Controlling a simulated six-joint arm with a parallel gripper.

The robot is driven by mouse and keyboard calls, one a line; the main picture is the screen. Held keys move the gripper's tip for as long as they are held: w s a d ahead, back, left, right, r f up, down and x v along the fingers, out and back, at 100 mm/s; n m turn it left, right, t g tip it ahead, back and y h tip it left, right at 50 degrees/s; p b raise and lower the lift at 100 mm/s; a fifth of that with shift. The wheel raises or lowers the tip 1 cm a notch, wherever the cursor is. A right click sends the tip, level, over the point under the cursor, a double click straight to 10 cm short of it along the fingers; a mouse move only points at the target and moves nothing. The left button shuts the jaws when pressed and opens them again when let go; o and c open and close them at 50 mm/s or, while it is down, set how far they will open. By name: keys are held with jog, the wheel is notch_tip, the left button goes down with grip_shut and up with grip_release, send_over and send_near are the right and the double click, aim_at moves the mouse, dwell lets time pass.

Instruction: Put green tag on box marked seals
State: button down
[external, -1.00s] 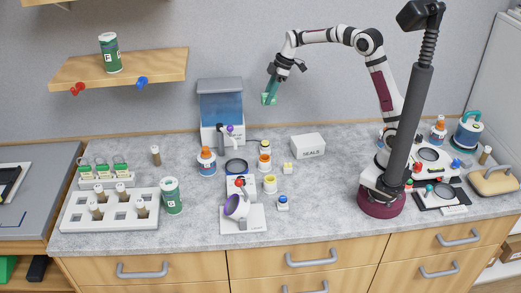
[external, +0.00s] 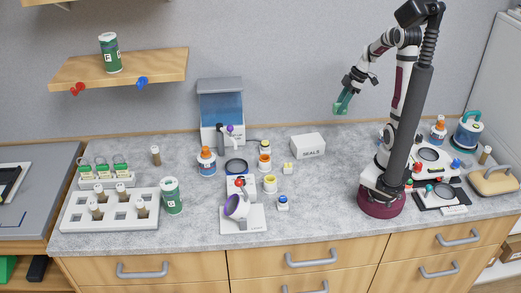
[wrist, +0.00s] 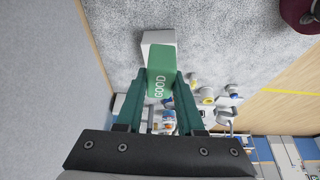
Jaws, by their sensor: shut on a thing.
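My gripper (external: 342,107) is shut on a green tag, in the air above and to the right of the white box marked SEALS (external: 308,145) in the external view. In the wrist view the green tag (wrist: 161,75) reads GOOD and sits between the fingertips of my gripper (wrist: 162,84). The white box (wrist: 152,38) shows partly behind the tag there, its lettering hidden. In the external view the box stands on the grey bench near the wall, and its top looks bare.
The grey bench (external: 325,190) is clear in front of the SEALS box.

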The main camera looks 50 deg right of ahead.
jog(key=w+a+f, duration=0.2)
jog(key=a, duration=0.1)
jog(key=w+a+f, duration=0.2)
jog(key=w+f, duration=0.1)
jog(key=w+a+f, duration=0.2)
jog(key=a, duration=0.1)
jog(key=shift+w+a+f, duration=0.15)
jog(key=shift+w+a, duration=0.15)
jog(key=shift+w, duration=0.05)
jog(key=shift+w+f, duration=0.1)
jog(key=shift+f, duration=1.85)
jog(key=c, duration=0.5)
grip_release()
jog(key=shift+f, duration=0.15)
jog(key=a+v, duration=0.1)
jog(key=v, duration=1.1)
jog(key=s+a+r+m+g, duration=0.1)
jog(key=s+a+m, duration=0.3)
jog(key=s+m, duration=0.1)
jog(key=s+a+r+m+g+h, duration=0.1)
jog(key=s+a+m, duration=0.3)
jog(key=s, duration=0.4)
jog(key=s+a+r+m+g, duration=0.1)
jog(key=s+a+m, duration=0.4)
jog(key=s, duration=0.2)
jog(key=shift+s+r+m, duration=0.1)
jog(key=shift+r+m, duration=0.2)
jog(key=shift+r, duration=0.1)
